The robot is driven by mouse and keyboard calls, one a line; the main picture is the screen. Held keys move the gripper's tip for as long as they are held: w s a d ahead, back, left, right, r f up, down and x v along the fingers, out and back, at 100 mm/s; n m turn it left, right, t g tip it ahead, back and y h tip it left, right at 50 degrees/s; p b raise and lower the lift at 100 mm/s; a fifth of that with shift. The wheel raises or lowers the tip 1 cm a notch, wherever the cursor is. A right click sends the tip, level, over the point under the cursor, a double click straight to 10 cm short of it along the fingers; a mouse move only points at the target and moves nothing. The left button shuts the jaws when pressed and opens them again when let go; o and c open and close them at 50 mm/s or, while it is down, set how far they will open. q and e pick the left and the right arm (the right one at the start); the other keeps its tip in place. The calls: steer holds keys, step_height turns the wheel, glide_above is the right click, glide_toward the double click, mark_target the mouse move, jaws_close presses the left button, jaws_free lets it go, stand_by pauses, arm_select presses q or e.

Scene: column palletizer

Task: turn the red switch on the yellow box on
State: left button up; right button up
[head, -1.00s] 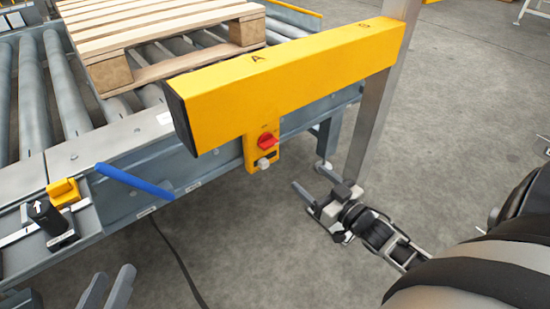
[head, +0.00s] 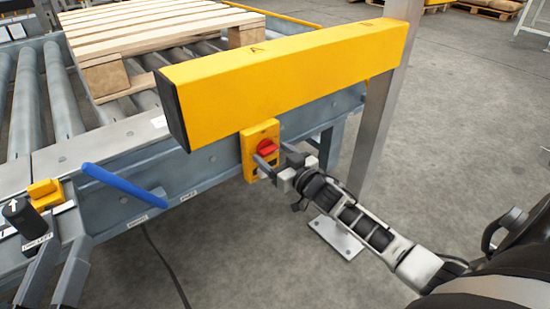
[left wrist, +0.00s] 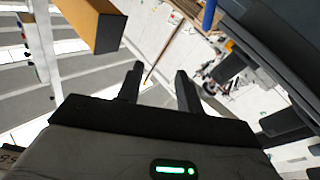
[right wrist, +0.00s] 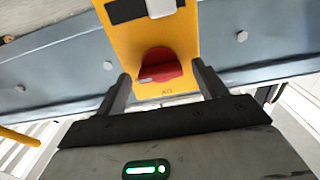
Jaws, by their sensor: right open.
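The yellow switch box (head: 250,137) is fixed to the side of the conveyor frame, below the long yellow beam. Its red switch (head: 267,147) is a rotary knob, and it shows large in the right wrist view (right wrist: 160,66). My right gripper (head: 269,163) is open at the front of the box, with its fingers to either side of the knob; in the right wrist view the fingers (right wrist: 162,85) stand apart around it. I cannot tell whether they touch it. My left gripper (head: 56,262) is open and empty at the lower left; its fingers also show in the left wrist view (left wrist: 158,82).
The long yellow beam (head: 290,75) overhangs the box. A blue lever (head: 122,183) sticks out from the frame to the left. A black handle (head: 25,215) and a yellow block (head: 45,192) are near my left gripper. A wooden pallet (head: 160,35) lies on the rollers.

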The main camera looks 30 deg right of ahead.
steer(key=c, duration=1)
